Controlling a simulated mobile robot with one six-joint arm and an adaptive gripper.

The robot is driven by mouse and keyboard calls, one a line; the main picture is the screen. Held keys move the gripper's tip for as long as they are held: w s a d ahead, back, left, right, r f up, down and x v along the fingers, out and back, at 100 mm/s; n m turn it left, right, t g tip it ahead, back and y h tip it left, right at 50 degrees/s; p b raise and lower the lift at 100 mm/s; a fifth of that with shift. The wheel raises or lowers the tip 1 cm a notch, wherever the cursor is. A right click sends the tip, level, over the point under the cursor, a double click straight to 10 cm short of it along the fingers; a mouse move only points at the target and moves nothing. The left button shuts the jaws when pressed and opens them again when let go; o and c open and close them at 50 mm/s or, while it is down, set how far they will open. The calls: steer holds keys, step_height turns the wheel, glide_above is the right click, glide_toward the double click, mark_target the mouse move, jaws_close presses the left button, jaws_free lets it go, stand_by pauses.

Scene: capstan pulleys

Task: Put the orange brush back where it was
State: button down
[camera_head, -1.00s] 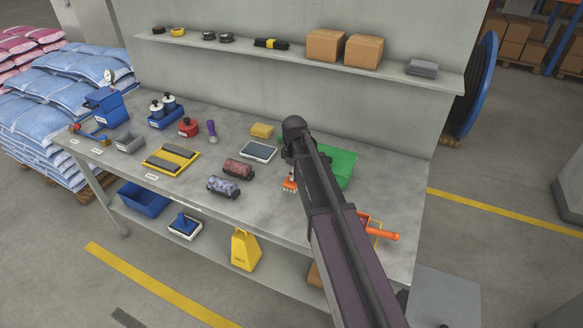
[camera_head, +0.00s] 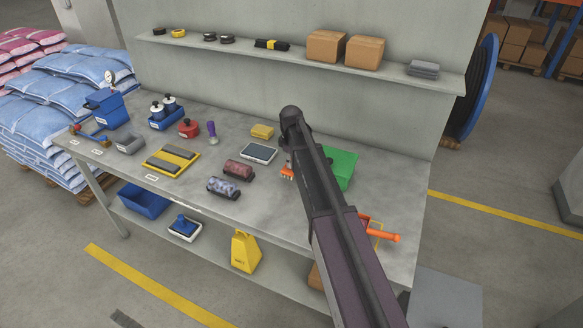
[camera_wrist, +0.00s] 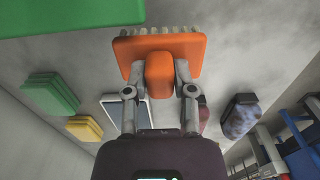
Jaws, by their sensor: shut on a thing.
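The orange brush (camera_wrist: 160,52) is in my gripper (camera_wrist: 160,80) in the wrist view. The two grey fingers close on its orange handle from both sides, and pale bristles show along the far edge of its block. In the head view a small part of the orange brush (camera_head: 287,171) shows beside my arm, above the worktable (camera_head: 240,205). My arm hides most of the gripper and the brush there. I cannot tell how high the brush is above the table.
A green box (camera_head: 343,168) is just right of my arm. A tablet-like panel (camera_head: 259,152), a yellow block (camera_head: 262,131) and two rolls (camera_head: 238,168) lie to the left. An orange-handled thing (camera_head: 385,234) is at the front right. A shelf with boxes (camera_head: 326,46) runs above.

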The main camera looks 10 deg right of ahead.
steer(key=shift+w+f+b, duration=0.25)
steer(key=shift+f+b, duration=0.2)
steer(key=shift+f, duration=0.05)
steer(key=shift+w+f+b, duration=0.2)
steer(key=shift+f+b, duration=0.25)
steer(key=shift+f, duration=0.05)
steer(key=shift+f+b, duration=0.85)
steer(key=shift+b, duration=0.05)
steer(key=shift+f, duration=0.15)
steer(key=shift+c, duration=2.2)
jaws_free()
steer(key=shift+r, duration=0.2)
step_height(320, 180, up, 12)
steer(key=p, duration=1.2)
